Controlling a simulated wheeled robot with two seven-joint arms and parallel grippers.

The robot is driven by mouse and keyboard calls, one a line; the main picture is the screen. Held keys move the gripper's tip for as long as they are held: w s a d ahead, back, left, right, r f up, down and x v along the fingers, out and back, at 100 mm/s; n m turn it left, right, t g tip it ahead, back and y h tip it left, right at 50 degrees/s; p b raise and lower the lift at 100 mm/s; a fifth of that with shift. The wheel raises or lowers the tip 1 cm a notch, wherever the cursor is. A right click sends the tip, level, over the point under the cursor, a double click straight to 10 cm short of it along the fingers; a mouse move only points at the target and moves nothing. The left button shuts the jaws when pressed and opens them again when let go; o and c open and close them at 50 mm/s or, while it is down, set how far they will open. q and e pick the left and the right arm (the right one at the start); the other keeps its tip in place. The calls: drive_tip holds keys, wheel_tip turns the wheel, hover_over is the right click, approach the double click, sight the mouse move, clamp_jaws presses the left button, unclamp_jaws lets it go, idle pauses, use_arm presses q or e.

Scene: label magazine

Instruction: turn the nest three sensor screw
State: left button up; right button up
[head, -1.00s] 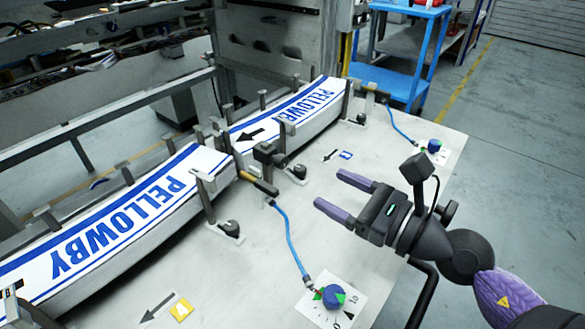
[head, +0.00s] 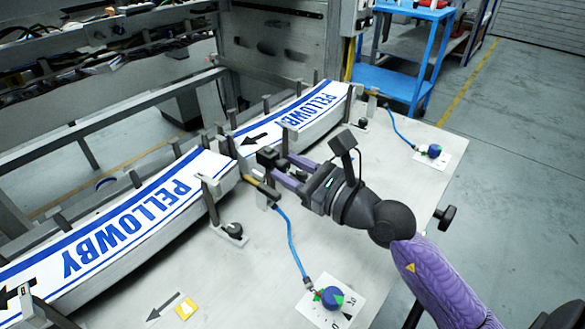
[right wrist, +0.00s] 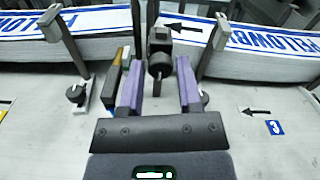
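My right gripper (head: 284,170) is open, its two purple fingers pointing at the rail beside the label magazine. In the right wrist view a black block with a round dark knob (right wrist: 160,66) stands between and just beyond the fingers; I see no clear contact. The block (head: 267,157) shows past the fingertips in the head view, its knob hidden there by the gripper. A brass-coloured sensor (right wrist: 115,72) lies just left of the left finger. A blue label marked 3 (right wrist: 275,128) is on the table to the right. I cannot tell which part is the screw. My left gripper is out of view.
Two PELLOWBY label stacks (head: 130,213) lie along the rail. A blue cable (head: 291,243) runs to a blue dial (head: 332,297) in front; another dial (head: 434,151) sits at the far right. Upright posts and a second dark knob (right wrist: 76,94) stand close by.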

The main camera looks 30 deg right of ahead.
drive_tip(key=c, duration=0.5)
clamp_jaws()
drive_tip(key=m+p, duration=0.1)
drive_tip(key=p, duration=0.1)
drive_tip(key=r+m+p, duration=0.1)
drive_tip(key=m+p, duration=0.1)
drive_tip(key=shift+f+m+p, duration=0.2)
drive_tip(key=shift+m+p, duration=0.15)
drive_tip(key=shift+m, duration=0.25)
drive_tip(key=shift+f, duration=0.3)
drive_tip(key=o, duration=0.6)
unclamp_jaws()
drive_tip(key=shift+c, duration=0.2)
drive_tip(key=o, duration=0.4)
